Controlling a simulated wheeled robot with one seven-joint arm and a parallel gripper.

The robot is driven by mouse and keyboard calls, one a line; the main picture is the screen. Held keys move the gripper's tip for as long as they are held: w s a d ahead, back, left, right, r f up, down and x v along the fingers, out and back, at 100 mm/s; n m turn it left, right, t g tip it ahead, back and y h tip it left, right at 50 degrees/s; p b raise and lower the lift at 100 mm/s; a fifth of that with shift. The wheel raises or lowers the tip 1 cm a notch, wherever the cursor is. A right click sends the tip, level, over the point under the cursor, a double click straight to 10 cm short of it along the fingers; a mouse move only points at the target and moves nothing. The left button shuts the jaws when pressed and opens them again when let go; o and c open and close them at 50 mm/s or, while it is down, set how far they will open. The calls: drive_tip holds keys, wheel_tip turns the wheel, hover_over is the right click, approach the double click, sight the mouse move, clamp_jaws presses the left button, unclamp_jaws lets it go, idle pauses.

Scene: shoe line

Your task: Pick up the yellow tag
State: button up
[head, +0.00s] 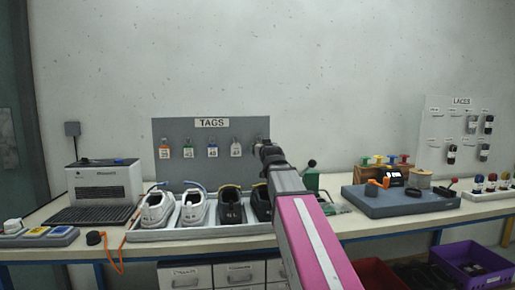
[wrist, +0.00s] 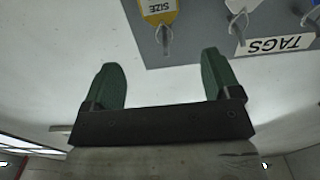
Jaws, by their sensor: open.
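The yellow tag (wrist: 157,9) hangs on a peg of the grey tag board (wrist: 195,45) at the top of the wrist view, partly cut off by the frame edge. It reads SIZE upside down. My gripper (wrist: 162,80) is open and empty, its two green fingers spread. The tag is ahead of the fingertips, roughly in line with the gap between them, and apart from them. In the head view my gripper (head: 267,152) is at the right end of the board, and the yellow tag cannot be made out behind it.
Orange (head: 164,149), green (head: 189,149), blue (head: 212,149) and white (head: 236,148) tags hang to the left on the board. Below, a tray (head: 180,234) holds several shoes. A grey box printer (head: 104,182) stands left, and a dark grey platform (head: 405,203) right.

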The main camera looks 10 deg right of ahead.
drive_tip(key=shift+w+a+f, duration=0.1)
drive_tip(key=shift+w+f, duration=0.1)
drive_tip(key=shift+w, duration=2.55)
drive_tip(key=shift+w+a+f, duration=0.1)
drive_tip(key=shift+w+f, duration=0.1)
drive_tip(key=shift+w, duration=2.55)
drive_tip(key=shift+s, duration=0.1)
drive_tip(key=shift+c, duration=0.3)
drive_tip(key=c, duration=1)
